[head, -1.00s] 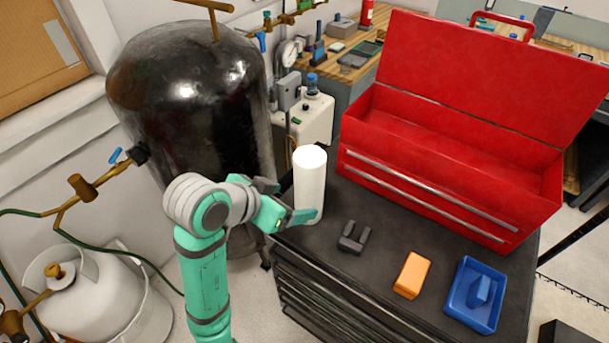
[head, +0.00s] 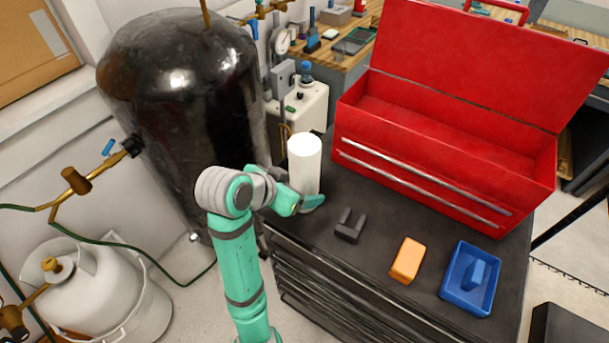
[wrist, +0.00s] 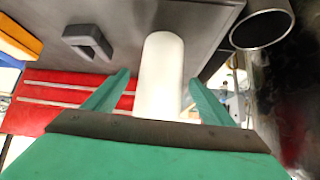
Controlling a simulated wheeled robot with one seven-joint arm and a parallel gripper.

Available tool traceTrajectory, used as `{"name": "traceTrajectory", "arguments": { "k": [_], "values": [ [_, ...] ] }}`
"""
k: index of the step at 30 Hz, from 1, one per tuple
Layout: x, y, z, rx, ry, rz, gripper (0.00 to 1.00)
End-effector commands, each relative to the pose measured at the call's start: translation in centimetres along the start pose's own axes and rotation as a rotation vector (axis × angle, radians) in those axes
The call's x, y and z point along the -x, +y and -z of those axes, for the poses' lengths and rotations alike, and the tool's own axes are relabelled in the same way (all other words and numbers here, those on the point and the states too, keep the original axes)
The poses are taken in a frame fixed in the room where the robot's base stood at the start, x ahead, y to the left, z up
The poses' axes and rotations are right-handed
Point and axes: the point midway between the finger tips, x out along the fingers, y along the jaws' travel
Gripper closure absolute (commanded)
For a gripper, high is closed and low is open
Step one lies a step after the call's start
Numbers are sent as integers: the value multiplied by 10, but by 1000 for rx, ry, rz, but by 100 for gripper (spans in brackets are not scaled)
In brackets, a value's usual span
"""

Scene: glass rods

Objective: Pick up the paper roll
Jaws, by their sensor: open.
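The white paper roll (head: 304,166) stands upright on the left corner of the dark cabinet top, beside the red toolbox. My gripper (head: 305,197) is at the roll, low on its near side. In the wrist view the roll (wrist: 161,75) lies between the two green fingers of my gripper (wrist: 155,95), one on each side. The fingers are open, with a visible gap to the roll on the left; on the right the gap is small. The roll's far finger side is hidden in the head view.
A dark grey bracket-shaped block (head: 350,225), an orange block (head: 407,260) and a blue tray (head: 455,292) lie to the right on the cabinet top (head: 375,245). The open red toolbox (head: 440,165) stands behind. A large black tank (head: 185,110) is close to my arm on the left.

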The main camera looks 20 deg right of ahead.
Motion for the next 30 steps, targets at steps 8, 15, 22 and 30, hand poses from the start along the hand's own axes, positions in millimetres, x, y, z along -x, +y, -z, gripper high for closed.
{"name": "traceTrajectory", "arguments": {
  "k": [8,15,22,30],
  "values": [
    [-22,0,0,1,-1,-3,23],
    [-38,-1,0,-1,-1,0,23],
    [-38,-1,0,-1,0,0,33],
    [-37,-1,0,-1,1,1,72]
  ]
}}
